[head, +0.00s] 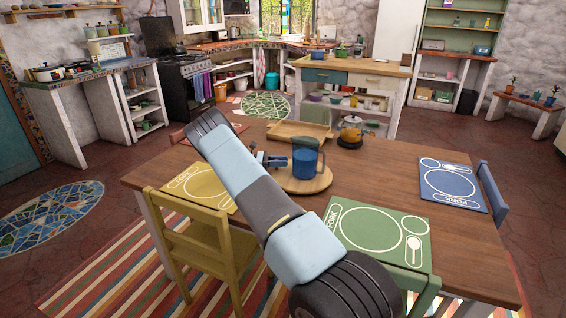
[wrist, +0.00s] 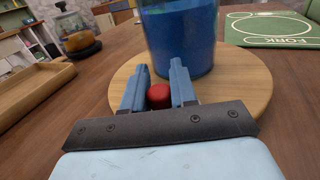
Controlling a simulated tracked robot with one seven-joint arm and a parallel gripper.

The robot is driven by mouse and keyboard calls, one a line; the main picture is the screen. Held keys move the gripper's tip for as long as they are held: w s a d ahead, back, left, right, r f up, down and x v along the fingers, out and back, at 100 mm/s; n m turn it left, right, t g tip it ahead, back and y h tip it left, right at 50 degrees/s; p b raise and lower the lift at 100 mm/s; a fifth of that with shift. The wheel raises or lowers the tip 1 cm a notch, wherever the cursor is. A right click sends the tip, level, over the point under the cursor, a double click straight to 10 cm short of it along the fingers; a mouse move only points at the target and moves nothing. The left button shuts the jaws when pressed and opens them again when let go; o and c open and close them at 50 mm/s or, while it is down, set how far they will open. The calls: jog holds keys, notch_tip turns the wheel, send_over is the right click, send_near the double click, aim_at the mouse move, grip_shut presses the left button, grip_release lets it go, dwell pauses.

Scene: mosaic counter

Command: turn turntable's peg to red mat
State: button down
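The turntable (head: 318,184) is a round wooden disc on the table, with a blue pitcher (head: 306,160) standing on it. In the wrist view the turntable (wrist: 255,90) carries a red peg (wrist: 158,96) near its edge. My gripper (wrist: 158,75) has one blue finger on each side of this peg, with no clear gap, and appears shut on it. In the head view my gripper (head: 270,159) is at the turntable's left edge, and the peg cannot be made out. The red mat (head: 238,128) lies at the table's back left, partly hidden behind my arm.
A yellow mat (head: 207,185) is at left, a green mat (head: 378,238) in front and a blue mat (head: 450,182) at right. A wooden tray (head: 300,133) and a glass-and-orange kettle (head: 351,130) stand behind the turntable. The pitcher rises close beyond my fingertips.

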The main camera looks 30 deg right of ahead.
jog(key=c, duration=1.1)
grip_release()
jog(key=shift+w+a, duration=0.25)
jog(key=shift+a, duration=0.05)
jog(key=shift+o, duration=0.5)
jog(key=shift+s+d, duration=0.1)
jog(key=v, duration=1.2)
jog(key=shift+w+a+f, duration=0.1)
jog(key=shift+w+a, duration=0.15)
jog(key=shift+a, duration=0.05)
jog(key=shift+w+a, duration=0.25)
jog(key=shift+a, duration=0.25)
jog(key=shift+c, duration=0.4)
